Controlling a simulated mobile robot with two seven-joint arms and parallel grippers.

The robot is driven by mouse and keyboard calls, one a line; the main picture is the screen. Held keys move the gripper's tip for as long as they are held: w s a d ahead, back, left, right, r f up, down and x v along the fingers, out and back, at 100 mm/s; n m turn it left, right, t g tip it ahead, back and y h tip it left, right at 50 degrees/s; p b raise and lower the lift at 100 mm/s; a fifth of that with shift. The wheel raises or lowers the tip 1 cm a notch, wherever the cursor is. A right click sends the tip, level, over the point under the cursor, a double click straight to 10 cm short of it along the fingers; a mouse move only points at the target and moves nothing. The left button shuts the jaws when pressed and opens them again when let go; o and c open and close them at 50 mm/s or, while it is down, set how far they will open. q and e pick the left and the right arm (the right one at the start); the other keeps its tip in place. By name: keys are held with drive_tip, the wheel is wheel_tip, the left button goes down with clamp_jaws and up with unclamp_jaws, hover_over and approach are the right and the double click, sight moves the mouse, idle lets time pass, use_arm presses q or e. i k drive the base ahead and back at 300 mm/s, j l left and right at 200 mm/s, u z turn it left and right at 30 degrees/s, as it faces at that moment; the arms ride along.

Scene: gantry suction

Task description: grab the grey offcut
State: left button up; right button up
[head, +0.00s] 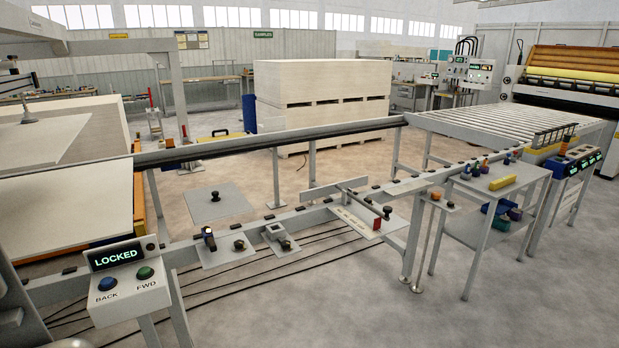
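I cannot tell for sure which piece is the grey offcut. One candidate is a flat grey square plate (205,207) behind the front rail, with a small black knob on it. Another is a long thin grey strip (335,187) lying across the rail near a red block (377,224). Neither of my grippers shows in the head view.
A control box (121,261) reading LOCKED, with BACK and FWD buttons, stands front left. A long rail (270,139) crosses behind. A stack of boards (322,82) stands farther back. A roller conveyor (505,119) and a small tool table (525,172) are at right. Open floor lies at front right.

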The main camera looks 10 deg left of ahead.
sight(211, 204)
drive_tip(key=i, duration=1.35)
drive_tip(key=i+u, duration=0.35)
drive_tip(key=k, duration=0.1)
